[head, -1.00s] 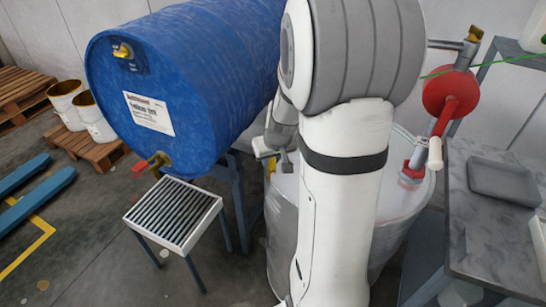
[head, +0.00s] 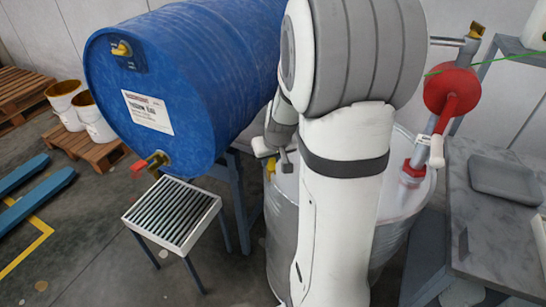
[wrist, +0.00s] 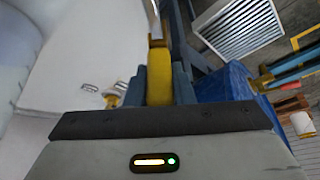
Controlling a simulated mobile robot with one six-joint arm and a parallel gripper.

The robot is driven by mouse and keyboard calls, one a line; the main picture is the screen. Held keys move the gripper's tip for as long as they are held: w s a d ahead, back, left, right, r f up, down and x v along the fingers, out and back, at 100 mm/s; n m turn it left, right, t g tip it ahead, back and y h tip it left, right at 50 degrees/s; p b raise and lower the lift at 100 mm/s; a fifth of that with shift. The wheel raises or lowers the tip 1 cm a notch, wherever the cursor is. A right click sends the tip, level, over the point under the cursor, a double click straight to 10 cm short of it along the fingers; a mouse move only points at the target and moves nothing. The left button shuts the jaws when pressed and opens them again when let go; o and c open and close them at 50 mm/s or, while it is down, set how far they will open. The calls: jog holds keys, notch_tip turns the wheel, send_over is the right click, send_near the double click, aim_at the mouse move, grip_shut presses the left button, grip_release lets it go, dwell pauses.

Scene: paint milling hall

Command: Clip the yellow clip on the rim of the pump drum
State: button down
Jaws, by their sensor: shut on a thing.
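My gripper (wrist: 159,78) is shut on the yellow clip (wrist: 159,82), which stands between its two blue-grey fingers in the wrist view. The clip's far end is at a thin pale edge that looks like the rim of the pump drum (wrist: 152,18). I cannot tell whether the clip's jaws are around that rim or only touching it. In the head view the pump drum (head: 283,225) is a grey drum with a pale top, largely hidden behind my arm. A bit of the yellow clip (head: 271,165) shows at its left edge. The red pump (head: 452,95) stands on the drum's right side.
A blue drum (head: 185,85) lies on a stand close left of my gripper. A slatted grate table (head: 172,213) stands below it. A workbench (head: 490,235) with a grey tray (head: 505,182) is at the right. Buckets (head: 95,120) stand on a pallet at far left.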

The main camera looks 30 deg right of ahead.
jog(key=shift+f+b, duration=1.15)
jog(key=shift+r, duration=0.1)
jog(key=shift+r+p, duration=1.4)
jog(key=shift+r, duration=0.65)
jog(key=shift+f, duration=0.1)
jog(key=shift+f+b, duration=0.55)
jog(key=shift+b, duration=0.2)
jog(key=shift+f+b, duration=1.55)
jog(key=shift+b, duration=0.15)
jog(key=shift+r, duration=0.2)
